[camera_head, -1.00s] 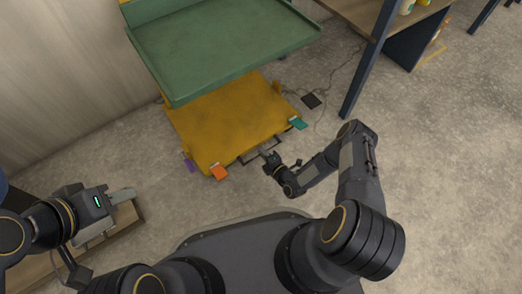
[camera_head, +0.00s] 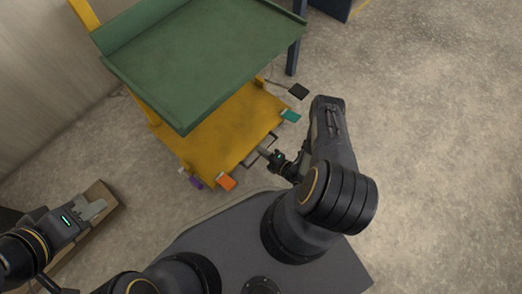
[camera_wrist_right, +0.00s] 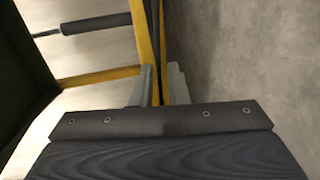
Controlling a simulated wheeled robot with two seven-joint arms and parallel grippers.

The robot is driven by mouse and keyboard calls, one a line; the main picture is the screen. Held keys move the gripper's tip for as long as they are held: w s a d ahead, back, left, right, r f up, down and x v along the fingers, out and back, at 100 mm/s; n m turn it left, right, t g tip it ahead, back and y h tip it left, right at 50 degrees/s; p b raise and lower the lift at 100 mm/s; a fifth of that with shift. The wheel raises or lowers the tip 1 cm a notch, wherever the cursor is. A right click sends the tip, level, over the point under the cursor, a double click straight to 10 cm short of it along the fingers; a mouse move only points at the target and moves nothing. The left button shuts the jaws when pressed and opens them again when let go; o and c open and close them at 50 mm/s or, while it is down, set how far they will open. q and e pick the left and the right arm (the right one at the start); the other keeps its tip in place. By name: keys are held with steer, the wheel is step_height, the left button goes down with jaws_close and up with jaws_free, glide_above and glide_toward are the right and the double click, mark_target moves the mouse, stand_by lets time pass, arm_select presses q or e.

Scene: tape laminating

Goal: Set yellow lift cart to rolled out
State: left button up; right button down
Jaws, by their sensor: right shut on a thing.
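The yellow lift cart (camera_head: 241,122) has a low yellow base and a raised green tray top (camera_head: 200,60). Orange (camera_head: 226,182), purple (camera_head: 195,182) and teal (camera_head: 291,115) pedals stick out at the base's front corners. My right gripper (camera_head: 263,151) is at the front edge of the base, between the orange and teal pedals, by a dark frame. In the right wrist view, its fingers (camera_wrist_right: 162,85) are shut on a yellow bar of the cart. My left gripper (camera_head: 94,210) is far left, away from the cart; its finger gap is unclear.
A wooden board or box (camera_head: 103,197) lies under my left gripper. A dark table leg (camera_head: 292,55) stands behind the cart on the right. A black pad (camera_head: 299,91) with a cable lies beside the cart. The floor to the right is clear.

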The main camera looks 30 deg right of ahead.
arm_select(q)
steer(key=shift+s+d, duration=0.1)
steer(key=shift+s, duration=0.2)
arm_select(e)
steer(key=shift+s, duration=0.25)
steer(key=c, duration=1.5)
jaws_free()
steer(key=shift+d, duration=0.1)
steer(key=shift+s, duration=0.15)
